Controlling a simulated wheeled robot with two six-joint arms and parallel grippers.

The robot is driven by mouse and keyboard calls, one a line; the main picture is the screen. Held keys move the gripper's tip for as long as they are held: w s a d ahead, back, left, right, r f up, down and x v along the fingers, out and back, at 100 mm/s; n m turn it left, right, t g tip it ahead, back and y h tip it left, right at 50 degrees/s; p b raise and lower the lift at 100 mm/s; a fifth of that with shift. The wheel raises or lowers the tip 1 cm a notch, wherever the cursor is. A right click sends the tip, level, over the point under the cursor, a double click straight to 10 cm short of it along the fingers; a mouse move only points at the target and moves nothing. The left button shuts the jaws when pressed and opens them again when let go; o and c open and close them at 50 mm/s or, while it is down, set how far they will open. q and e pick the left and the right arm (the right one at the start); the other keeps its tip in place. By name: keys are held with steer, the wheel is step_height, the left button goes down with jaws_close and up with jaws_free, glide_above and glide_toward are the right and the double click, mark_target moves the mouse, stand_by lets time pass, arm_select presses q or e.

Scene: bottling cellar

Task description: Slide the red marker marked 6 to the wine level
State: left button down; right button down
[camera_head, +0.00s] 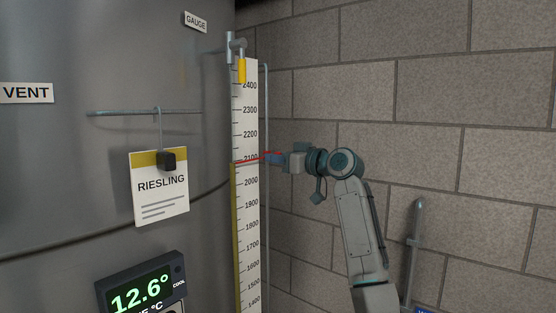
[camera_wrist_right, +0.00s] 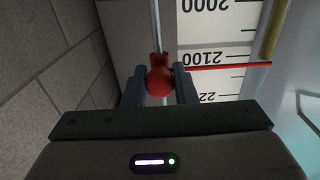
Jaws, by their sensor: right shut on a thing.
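The red marker (camera_wrist_right: 160,82) has a round red knob on a thin vertical rod and a thin red pointer across the scale. No number 6 is legible on it. My right gripper (camera_wrist_right: 159,72) is shut on the knob; in the head view this gripper (camera_head: 276,159) is at the scale's right edge. The pointer (camera_head: 250,160) lies close to the 2100 label on the white scale (camera_head: 250,205). The yellow wine column (camera_head: 234,225) runs along the scale's left edge, and its top is at about the pointer's height. My left gripper is not in view.
The steel tank (camera_head: 60,200) fills the left, with a hanging RIESLING card (camera_head: 160,205) and a temperature display (camera_head: 140,292). A yellow-handled valve (camera_head: 242,70) tops the gauge. A block wall (camera_head: 450,150) stands behind my right arm.

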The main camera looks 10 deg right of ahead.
steer(key=c, duration=1.2)
jaws_free()
steer(key=shift+s+d+f, duration=0.15)
steer(key=shift+s, duration=0.05)
steer(key=shift+b+v, duration=2.9)
steer(key=shift+v, duration=2.25)
